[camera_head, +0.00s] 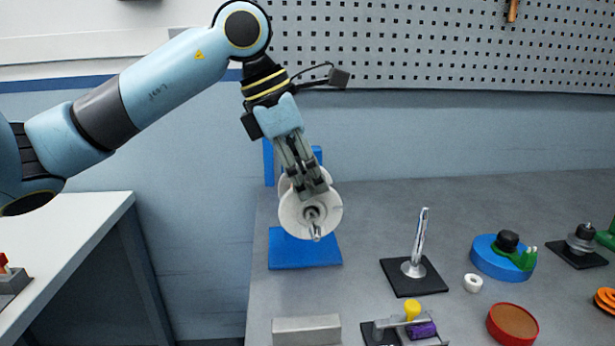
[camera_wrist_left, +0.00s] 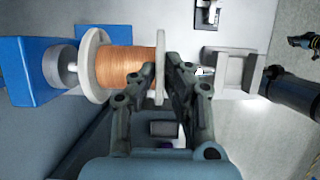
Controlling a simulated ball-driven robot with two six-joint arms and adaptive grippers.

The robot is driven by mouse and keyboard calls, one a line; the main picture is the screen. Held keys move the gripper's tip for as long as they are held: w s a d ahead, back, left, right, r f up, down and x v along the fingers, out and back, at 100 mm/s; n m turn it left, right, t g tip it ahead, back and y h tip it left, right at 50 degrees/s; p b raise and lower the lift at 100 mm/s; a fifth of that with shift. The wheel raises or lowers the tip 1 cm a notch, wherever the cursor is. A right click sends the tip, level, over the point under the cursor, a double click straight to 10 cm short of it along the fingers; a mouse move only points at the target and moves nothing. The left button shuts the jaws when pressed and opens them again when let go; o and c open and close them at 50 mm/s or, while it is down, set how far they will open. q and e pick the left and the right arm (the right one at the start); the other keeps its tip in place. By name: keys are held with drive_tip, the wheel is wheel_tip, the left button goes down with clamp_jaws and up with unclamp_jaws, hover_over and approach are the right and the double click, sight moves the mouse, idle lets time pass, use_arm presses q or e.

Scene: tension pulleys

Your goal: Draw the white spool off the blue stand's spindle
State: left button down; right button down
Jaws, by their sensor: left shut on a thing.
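The white spool (camera_head: 293,214) sits on the metal spindle (camera_head: 316,231) of the blue stand (camera_head: 305,250), and the spindle's tip sticks out through its front. In the left wrist view the spool has two white flanges (camera_wrist_left: 93,65) and copper-coloured winding between them. The blue stand (camera_wrist_left: 25,70) is at the left there, with a short gap between its hub and the spool's rear flange. My left gripper (camera_head: 312,190) comes down from above and is shut on the spool's front flange; its fingers (camera_wrist_left: 161,72) straddle that flange's rim in the wrist view.
On the grey bench, a metal post on a black base (camera_head: 413,268) stands right of the stand. A grey block (camera_head: 306,330) lies in front. Blue and red discs (camera_head: 512,324) and a small white ring (camera_head: 473,283) lie to the right. A pegboard (camera_head: 430,50) backs the bench.

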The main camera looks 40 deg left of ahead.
use_arm(q)
drive_tip(key=shift+r, duration=0.1)
idle(0.7)
drive_tip(key=shift+s+d+b, duration=0.8)
drive_tip(key=shift+s+d, duration=0.3)
drive_tip(key=shift+d, duration=0.3)
drive_tip(key=shift+b, duration=0.4)
drive_tip(key=shift+s+d, duration=0.1)
drive_tip(key=shift+s+d+b, duration=0.45)
drive_tip(key=shift+s+d, duration=0.6)
drive_tip(key=shift+d, duration=0.25)
drive_tip(key=shift+b, duration=0.4)
